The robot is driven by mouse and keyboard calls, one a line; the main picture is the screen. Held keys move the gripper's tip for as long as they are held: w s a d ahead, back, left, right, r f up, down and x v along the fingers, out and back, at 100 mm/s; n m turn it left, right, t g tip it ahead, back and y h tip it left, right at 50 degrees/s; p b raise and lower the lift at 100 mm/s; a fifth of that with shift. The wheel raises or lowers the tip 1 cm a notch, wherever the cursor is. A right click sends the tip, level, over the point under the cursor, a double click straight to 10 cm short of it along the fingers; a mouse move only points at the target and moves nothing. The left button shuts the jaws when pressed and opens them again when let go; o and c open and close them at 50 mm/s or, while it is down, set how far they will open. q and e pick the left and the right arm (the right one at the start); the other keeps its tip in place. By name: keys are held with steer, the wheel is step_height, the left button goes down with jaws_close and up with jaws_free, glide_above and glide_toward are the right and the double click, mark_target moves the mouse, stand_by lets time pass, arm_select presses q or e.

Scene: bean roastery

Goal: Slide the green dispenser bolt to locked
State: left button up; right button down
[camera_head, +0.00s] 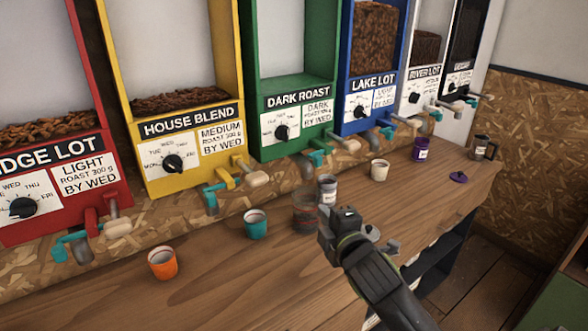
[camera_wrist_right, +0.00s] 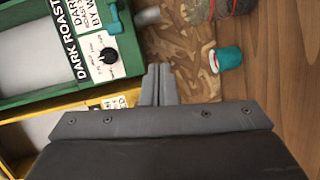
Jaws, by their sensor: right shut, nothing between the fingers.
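The green dispenser (camera_head: 251,60), labelled DARK ROAST, hangs on the wall in the middle of the head view. My right gripper (camera_head: 328,230) is over the counter, below and apart from the bolt. Its fingers (camera_wrist_right: 160,85) are shut together and empty. My left gripper is out of view.
A yellow dispenser (camera_head: 112,80) hangs left of the green one and a blue dispenser (camera_head: 346,70) right. An orange cup (camera_head: 162,265), a teal cup (camera_head: 255,224) and a grey jar (camera_head: 327,188) stand on the wooden counter (camera_head: 215,290). A dark glass jar (camera_head: 304,212) stands close to my gripper.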

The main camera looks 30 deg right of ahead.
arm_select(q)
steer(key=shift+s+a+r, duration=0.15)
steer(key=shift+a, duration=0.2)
arm_select(e)
steer(key=shift+n+t, duration=0.8)
steer(key=shift+n, duration=0.1)
steer(key=r, duration=0.1)
steer(key=a+r, duration=0.1)
steer(key=r, duration=0.1)
steer(key=a+r, duration=0.1)
steer(key=r, duration=0.1)
steer(key=shift+s+a+r, duration=0.1)
steer(key=shift+s+r, duration=0.1)
